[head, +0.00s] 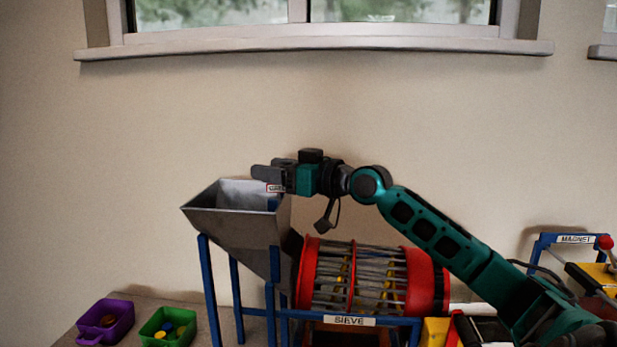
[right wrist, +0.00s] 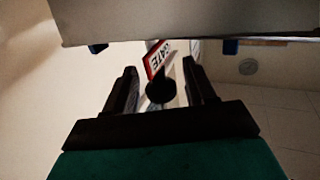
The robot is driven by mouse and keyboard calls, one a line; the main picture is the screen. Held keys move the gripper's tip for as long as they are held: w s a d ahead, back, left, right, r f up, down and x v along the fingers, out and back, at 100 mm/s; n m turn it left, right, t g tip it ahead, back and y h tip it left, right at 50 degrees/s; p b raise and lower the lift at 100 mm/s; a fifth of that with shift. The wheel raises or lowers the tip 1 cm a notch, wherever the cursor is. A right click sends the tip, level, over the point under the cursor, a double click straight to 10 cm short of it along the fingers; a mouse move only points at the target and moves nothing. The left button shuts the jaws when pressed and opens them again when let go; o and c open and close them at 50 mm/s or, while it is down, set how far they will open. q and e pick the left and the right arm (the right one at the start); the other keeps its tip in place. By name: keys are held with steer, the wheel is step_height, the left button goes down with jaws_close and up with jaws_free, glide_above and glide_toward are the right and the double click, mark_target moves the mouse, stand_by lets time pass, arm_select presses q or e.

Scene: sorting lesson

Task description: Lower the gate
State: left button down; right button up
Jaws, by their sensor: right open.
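The grey metal hopper (head: 235,222) stands on blue legs at the centre left. A red-edged sign reading GATE (right wrist: 157,60) shows in the right wrist view, and part of it shows at the hopper's upper right in the head view (head: 274,188). A dark round knob (right wrist: 161,90) lies between my right fingers, with a gap on both sides. My right gripper (head: 264,173) is open at the hopper's top right, and its two fingers also show in the right wrist view (right wrist: 163,75). The gate plate itself is mostly hidden. My left gripper is out of view.
A red-ringed drum (head: 352,278) labelled SIEVE stands right of the hopper, below my right arm. Purple (head: 106,322) and green (head: 167,327) bins with small pieces sit at lower left. A blue frame labelled MAGNET (head: 575,239) stands at far right.

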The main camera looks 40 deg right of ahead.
steer(key=b+v, duration=0.3)
steer(key=v, duration=0.9)
stand_by(0.6)
